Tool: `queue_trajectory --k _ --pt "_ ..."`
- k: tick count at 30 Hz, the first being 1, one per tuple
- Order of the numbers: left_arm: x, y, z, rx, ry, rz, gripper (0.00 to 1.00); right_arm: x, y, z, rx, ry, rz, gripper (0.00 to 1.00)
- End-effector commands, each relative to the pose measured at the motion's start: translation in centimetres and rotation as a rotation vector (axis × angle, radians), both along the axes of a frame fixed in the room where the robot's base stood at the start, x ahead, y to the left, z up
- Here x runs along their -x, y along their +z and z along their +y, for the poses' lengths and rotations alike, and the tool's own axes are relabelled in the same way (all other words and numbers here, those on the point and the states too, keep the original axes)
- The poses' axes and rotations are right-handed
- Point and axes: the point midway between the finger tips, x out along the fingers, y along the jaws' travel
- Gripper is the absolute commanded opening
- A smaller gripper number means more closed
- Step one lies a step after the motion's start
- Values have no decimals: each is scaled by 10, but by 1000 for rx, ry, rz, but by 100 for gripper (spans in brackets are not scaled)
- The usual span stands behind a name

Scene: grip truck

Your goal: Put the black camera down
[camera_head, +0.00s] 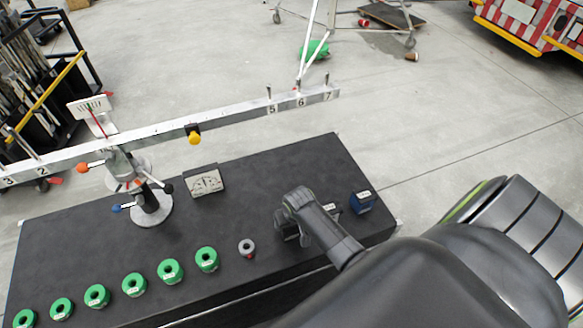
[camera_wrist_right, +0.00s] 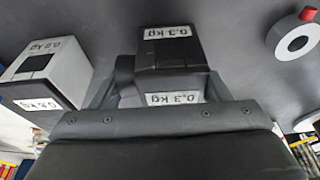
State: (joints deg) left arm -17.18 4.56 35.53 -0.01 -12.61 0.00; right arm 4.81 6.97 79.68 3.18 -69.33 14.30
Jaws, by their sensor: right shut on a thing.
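The black camera (camera_wrist_right: 170,65), a dark boxy thing with white labels reading 0.3 kg, is between the fingers of my right gripper (camera_wrist_right: 160,85) in the right wrist view. My right gripper is shut on it. In the head view the right gripper (camera_head: 288,228) is low over the black table (camera_head: 270,170), near its right part. The arm and gripper hide most of the camera there, and I cannot tell whether its underside touches the table. My left gripper is not in view.
A labelled grey box (camera_wrist_right: 45,75) and a grey ring (camera_wrist_right: 292,42) flank the gripper. Several green rolls (camera_head: 170,270) line the front.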

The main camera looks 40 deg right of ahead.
Motion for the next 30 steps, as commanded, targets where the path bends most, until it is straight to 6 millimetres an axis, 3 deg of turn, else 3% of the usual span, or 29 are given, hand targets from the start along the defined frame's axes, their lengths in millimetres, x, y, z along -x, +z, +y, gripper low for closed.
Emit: queue_trajectory --k 5,6,10,22,30 --pt "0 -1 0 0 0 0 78 -1 -3 0 0 0 -1 48" --pt "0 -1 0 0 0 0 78 0 -2 0 0 0 0 75" --pt "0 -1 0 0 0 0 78 0 -2 0 0 0 0 92" --pt "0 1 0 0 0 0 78 1 5 0 0 0 -2 92" --pt "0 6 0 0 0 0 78 10 42 2 0 -1 -3 92"
